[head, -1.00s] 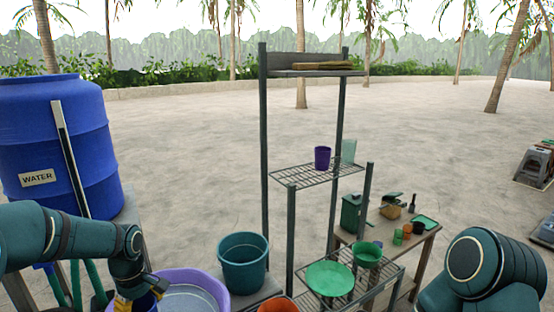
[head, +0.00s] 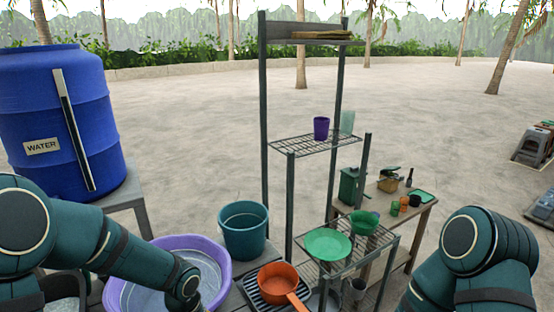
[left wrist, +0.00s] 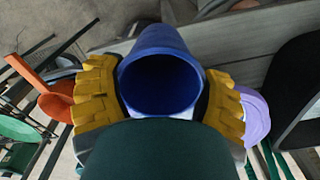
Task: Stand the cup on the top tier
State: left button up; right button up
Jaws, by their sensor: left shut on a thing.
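The blue cup (left wrist: 160,88) fills the middle of the left wrist view, its open mouth facing the camera. The yellow fingers of my left gripper (left wrist: 162,100) are shut on it from both sides. The wire middle tier (head: 290,146) holds a purple cup (head: 321,128) and a pale translucent cup (head: 347,122). My right gripper is out of view.
A teal bucket (head: 243,235), an orange saucepan (head: 280,280) and a purple basin (head: 222,262) stand low in front. Green bowls (head: 328,243) sit on the rack's lower tier. A blue water barrel (head: 60,120) is at left, a wooden table (head: 415,222) behind right.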

pick_arm(q)
jog(key=shift+s+d+f+m, duration=0.4)
jog(key=shift+d+f+m, duration=0.1)
jog(key=shift+d+f, duration=0.1)
jog(key=shift+s+d+m, duration=0.25)
jog(key=shift+s+m, duration=0.05)
